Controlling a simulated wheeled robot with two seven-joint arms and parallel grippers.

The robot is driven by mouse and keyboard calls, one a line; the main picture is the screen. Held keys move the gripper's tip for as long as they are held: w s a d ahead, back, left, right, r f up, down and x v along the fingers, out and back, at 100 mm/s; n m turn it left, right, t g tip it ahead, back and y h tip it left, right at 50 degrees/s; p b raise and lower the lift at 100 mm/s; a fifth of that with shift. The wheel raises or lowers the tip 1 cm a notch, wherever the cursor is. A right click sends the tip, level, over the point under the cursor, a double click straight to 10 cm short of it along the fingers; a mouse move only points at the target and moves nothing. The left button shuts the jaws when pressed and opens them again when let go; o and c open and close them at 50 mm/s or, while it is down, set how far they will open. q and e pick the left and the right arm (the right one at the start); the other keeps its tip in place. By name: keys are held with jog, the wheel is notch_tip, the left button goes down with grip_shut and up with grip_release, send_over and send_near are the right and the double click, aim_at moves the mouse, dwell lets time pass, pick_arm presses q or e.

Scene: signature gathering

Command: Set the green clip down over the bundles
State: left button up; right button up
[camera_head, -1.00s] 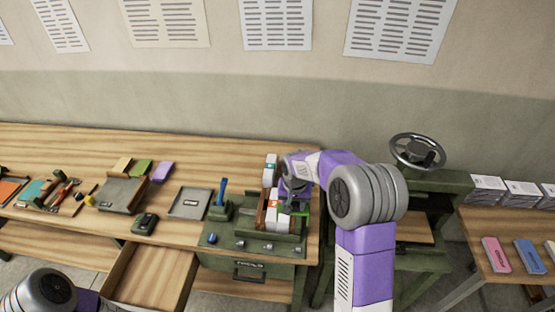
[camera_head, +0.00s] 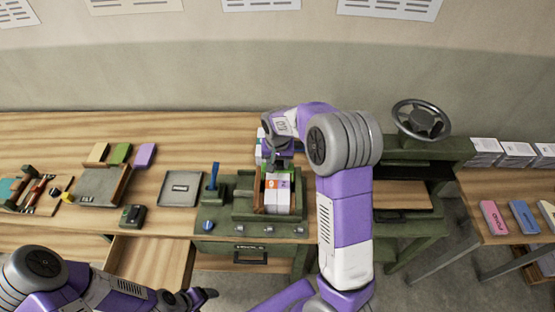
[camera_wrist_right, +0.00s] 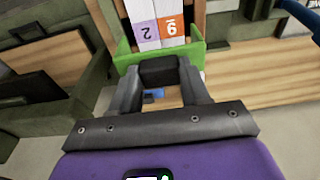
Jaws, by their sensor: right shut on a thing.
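The green clip (camera_wrist_right: 192,57) shows in the right wrist view as a U-shaped piece across the end of the bundles. My right gripper (camera_wrist_right: 160,72) is shut on its middle. In the head view my right gripper (camera_head: 277,163) is at the far end of the bundles and hides most of the clip. The white bundles (camera_head: 278,199) stand side by side in a brown-walled holder (camera_head: 258,196), with orange and purple number labels. The labels also show on the bundles in the wrist view (camera_wrist_right: 157,30). I cannot tell whether the clip touches them. My left gripper (camera_head: 203,295) is low at front, fingers unclear.
The holder sits on a green press base (camera_head: 240,228) with a blue lever (camera_head: 213,176). A handwheel (camera_head: 421,119) stands at right. An open drawer (camera_head: 150,262) juts out at front left.

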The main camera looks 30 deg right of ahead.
jog(key=shift+s+f+b, duration=0.1)
jog(key=shift+f+b, duration=0.3)
jog(key=shift+f, duration=0.35)
jog(key=shift+f+b, duration=0.6)
jog(key=shift+f, duration=0.3)
jog(key=shift+f+b, duration=2.1)
jog(key=shift+f, duration=0.75)
jog(key=shift+f, duration=0.2)
jog(key=o, duration=1.1)
jog(key=shift+o, duration=0.2)
jog(key=shift+r, duration=0.1)
jog(key=r, duration=0.7)
jog(key=shift+s+a+r, duration=0.2)
jog(key=shift+s, duration=0.1)
